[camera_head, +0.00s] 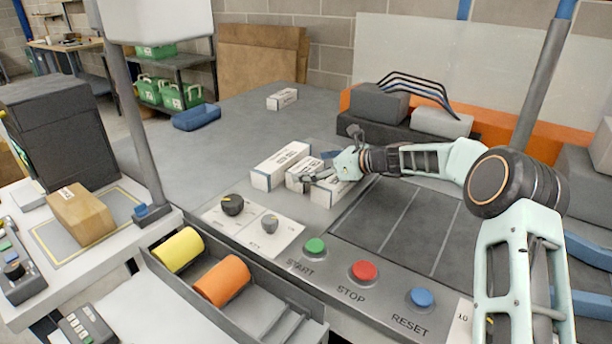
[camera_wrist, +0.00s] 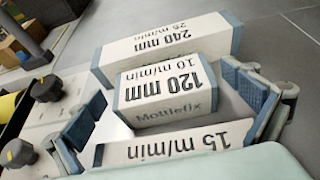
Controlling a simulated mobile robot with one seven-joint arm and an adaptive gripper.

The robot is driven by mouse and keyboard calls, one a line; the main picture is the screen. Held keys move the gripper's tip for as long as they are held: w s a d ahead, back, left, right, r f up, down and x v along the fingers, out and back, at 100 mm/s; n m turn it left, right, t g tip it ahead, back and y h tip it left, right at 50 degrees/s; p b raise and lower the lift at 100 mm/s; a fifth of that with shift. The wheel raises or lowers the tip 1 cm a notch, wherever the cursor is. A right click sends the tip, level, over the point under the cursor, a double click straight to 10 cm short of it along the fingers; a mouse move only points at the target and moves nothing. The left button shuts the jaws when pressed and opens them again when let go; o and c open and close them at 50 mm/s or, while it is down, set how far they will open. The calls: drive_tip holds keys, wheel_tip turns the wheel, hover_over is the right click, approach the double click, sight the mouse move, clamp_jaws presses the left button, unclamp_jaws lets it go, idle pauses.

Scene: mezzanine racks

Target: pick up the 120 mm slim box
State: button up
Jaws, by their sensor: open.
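The 120 mm slim box (camera_wrist: 160,92) is white with blue-grey ends and lies in the middle of the wrist view, its printed side facing me. It also shows in the head view (camera_head: 303,173), partly hidden by my gripper. My gripper (camera_head: 318,177) is open above the row of boxes. In the wrist view its fingers (camera_wrist: 168,98) stand apart, one toward each end of the 120 mm box; I cannot tell whether they touch it. The longer 240 mm box (camera_wrist: 170,48) lies just behind it. A third box marked 15 m/min (camera_wrist: 180,146) lies in front, partly cut off.
Another white box (camera_head: 282,98) lies farther back on the grey table. Two black knobs (camera_head: 232,204) and green, red (camera_head: 363,271) and blue buttons are in front. Dark grey blocks (camera_head: 379,102) stand behind my arm. The table's back left is mostly clear.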

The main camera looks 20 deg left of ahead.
sight(311, 168)
drive_tip(key=c, duration=1.2)
drive_tip(key=shift+c, duration=0.2)
drive_tip(key=shift+r, duration=0.15)
drive_tip(key=shift+r, duration=0.25)
wheel_tip(311, 168, up, 3)
drive_tip(key=shift+s+d+r+p, duration=0.1)
drive_tip(key=shift+s+d+p, duration=0.05)
drive_tip(key=shift+p, duration=0.2)
drive_tip(key=s+d+r, duration=0.6)
drive_tip(key=s+r, duration=0.3)
drive_tip(key=s, duration=0.3)
drive_tip(key=shift+d, duration=0.2)
